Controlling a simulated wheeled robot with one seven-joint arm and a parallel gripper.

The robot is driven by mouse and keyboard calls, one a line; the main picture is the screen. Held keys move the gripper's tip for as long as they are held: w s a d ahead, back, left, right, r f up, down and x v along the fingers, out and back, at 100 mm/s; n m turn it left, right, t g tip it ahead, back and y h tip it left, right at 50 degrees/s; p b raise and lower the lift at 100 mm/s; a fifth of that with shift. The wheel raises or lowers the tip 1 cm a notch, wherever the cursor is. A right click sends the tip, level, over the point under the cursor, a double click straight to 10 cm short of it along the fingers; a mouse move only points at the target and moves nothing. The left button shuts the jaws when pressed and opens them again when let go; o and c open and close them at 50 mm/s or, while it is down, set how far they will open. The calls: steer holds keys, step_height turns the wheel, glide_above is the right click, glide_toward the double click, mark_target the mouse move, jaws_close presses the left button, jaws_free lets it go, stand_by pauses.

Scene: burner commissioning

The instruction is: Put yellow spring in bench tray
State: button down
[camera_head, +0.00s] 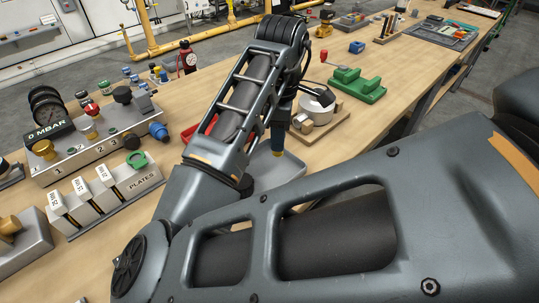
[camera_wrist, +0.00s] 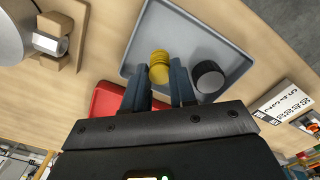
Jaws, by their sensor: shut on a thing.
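In the wrist view the yellow spring (camera_wrist: 160,66) is between the two dark fingers of my gripper (camera_wrist: 161,80), which is shut on it. Behind it is the shallow grey bench tray (camera_wrist: 213,40), with a black round piece (camera_wrist: 208,77) inside at the right. The spring appears over the tray; I cannot tell whether it touches the floor. In the head view the tray (camera_head: 287,167) is partly hidden by my arm, and my gripper (camera_head: 277,138) points down over it with a little yellow showing at its tip.
A red tray (camera_wrist: 108,101) lies beside the grey tray. A wooden block with a metal cylinder (camera_head: 317,108) and a green fixture (camera_head: 355,85) stand to the right. A gauge panel (camera_head: 85,150) and labelled plates (camera_head: 103,188) stand left. The bench's right edge is near.

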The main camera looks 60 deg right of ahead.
steer(key=shift+w+a+f, duration=0.5)
steer(key=shift+w+a, duration=0.05)
steer(key=shift+w, duration=0.05)
steer(key=shift+f, duration=2.05)
steer(key=shift+f, duration=0.1)
steer(key=c, duration=0.9)
jaws_free()
